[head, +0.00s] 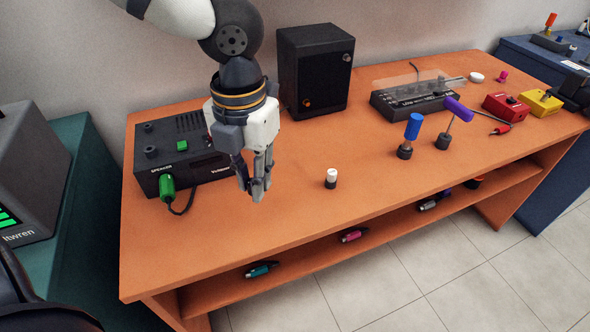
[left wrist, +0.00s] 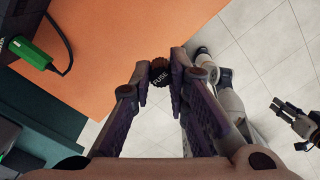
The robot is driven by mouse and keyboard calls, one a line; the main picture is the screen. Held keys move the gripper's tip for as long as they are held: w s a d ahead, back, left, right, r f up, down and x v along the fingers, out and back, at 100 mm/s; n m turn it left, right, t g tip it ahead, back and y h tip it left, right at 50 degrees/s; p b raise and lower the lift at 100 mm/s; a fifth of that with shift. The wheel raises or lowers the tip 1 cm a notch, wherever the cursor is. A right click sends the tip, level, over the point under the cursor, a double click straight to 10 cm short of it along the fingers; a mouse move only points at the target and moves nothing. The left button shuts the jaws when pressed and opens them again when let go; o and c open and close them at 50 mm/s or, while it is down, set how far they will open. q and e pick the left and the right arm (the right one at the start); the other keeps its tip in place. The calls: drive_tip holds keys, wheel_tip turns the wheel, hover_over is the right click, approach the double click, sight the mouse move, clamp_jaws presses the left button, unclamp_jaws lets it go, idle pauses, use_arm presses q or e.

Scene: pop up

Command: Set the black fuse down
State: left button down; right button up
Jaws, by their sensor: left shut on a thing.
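My left gripper (head: 257,190) is over the orange table, in front of the speaker box, pointing down. In the left wrist view its fingers are shut on the black fuse (left wrist: 160,76), a dark ridged cap with FUSE lettered on its end. In that view the fuse lies across the edge between the orange top and the floor. In the head view the fingers hide the fuse, and I cannot tell its height over the table. My right gripper (left wrist: 290,120) shows small at the right of the left wrist view, its fingers apart and empty.
The orange table (head: 250,245) is clear in front. A small white-topped piece (head: 331,178) stands right of the gripper. A black speaker box (head: 180,150) with a green plug (head: 167,188) is at left. Blue (head: 411,130) and purple (head: 458,108) handles stand right. The shelf below holds several plugs.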

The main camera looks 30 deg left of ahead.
use_arm(q)
drive_tip(key=w+f, duration=0.2)
drive_tip(key=w+f+b, duration=0.1)
drive_tip(key=w+f, duration=0.1)
drive_tip(key=w, duration=0.1)
drive_tip(key=w+f, duration=0.2)
drive_tip(key=shift+w+a+f, duration=0.15)
drive_tip(key=shift+a+f, duration=0.1)
drive_tip(key=shift+f, duration=0.15)
drive_tip(key=shift+w+f+b, duration=0.15)
drive_tip(key=shift+w+b, duration=0.15)
drive_tip(key=shift+w+f, duration=0.2)
drive_tip(key=shift+f, duration=0.7)
drive_tip(key=shift+w+f, duration=0.2)
drive_tip(key=shift+f, duration=0.65)
use_arm(e)
drive_tip(key=shift+s+f+g, duration=0.6)
drive_tip(key=shift+s+f, duration=0.75)
drive_tip(key=shift+s, duration=0.05)
use_arm(q)
drive_tip(key=shift+f, duration=0.15)
drive_tip(key=c, duration=1.5)
unclamp_jaws()
drive_tip(key=shift+c, duration=0.2)
